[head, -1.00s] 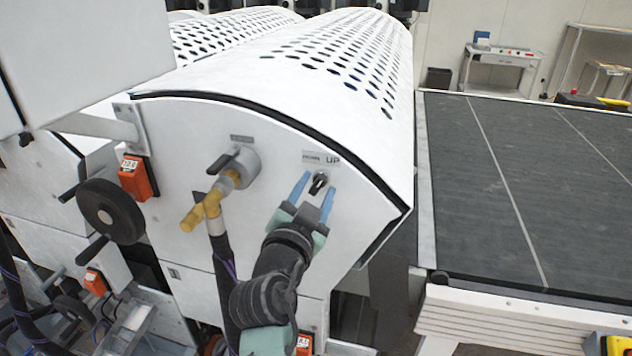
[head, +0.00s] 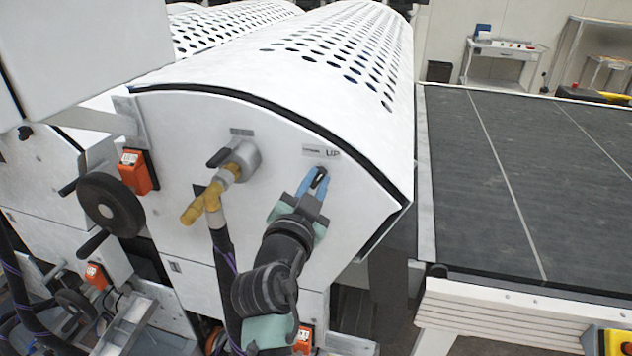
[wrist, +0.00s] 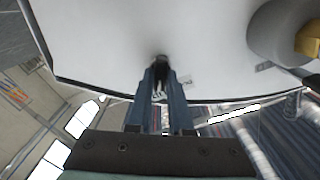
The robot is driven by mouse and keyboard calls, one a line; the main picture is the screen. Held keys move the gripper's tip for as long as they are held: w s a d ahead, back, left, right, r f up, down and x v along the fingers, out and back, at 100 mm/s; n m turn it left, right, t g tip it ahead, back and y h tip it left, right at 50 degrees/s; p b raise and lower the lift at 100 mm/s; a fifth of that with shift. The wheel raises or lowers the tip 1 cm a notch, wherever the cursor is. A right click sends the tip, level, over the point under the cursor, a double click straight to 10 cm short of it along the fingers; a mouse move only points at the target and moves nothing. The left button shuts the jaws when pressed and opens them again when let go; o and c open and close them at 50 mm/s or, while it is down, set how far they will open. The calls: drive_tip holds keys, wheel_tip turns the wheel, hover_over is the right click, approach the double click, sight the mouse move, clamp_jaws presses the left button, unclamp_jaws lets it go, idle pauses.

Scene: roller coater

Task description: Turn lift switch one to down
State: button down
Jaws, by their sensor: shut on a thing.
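The lift switch (head: 321,174) is a small black knob on the white end panel of the roller coater, just below a label (head: 320,152) with "UP" beside it. My gripper (head: 315,178) has its blue fingers closed around the knob. In the wrist view my gripper (wrist: 160,72) shows both blue fingers converging on the black switch (wrist: 161,62). The fingers hide part of the knob, so its exact pointing direction is hard to tell.
Left of the switch is a valve with a black lever (head: 222,157) and a yellow fitting (head: 205,207) with a hose. A black handwheel (head: 110,203) and an orange counter (head: 135,172) are farther left. A dark conveyor (head: 480,190) lies to the right.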

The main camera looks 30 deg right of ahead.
drive_tip(key=shift+n, duration=0.3)
drive_tip(key=shift+f+n+b, duration=0.1)
drive_tip(key=shift+n+b, duration=0.55)
drive_tip(key=shift+n, duration=0.25)
drive_tip(key=n, duration=0.3)
drive_tip(key=shift+n+b, duration=0.3)
drive_tip(key=shift+b, duration=0.1)
drive_tip(key=n, duration=0.5)
drive_tip(key=shift+w+a+n, duration=0.15)
drive_tip(key=shift+n, duration=0.25)
drive_tip(key=c, duration=0.8)
unclamp_jaws()
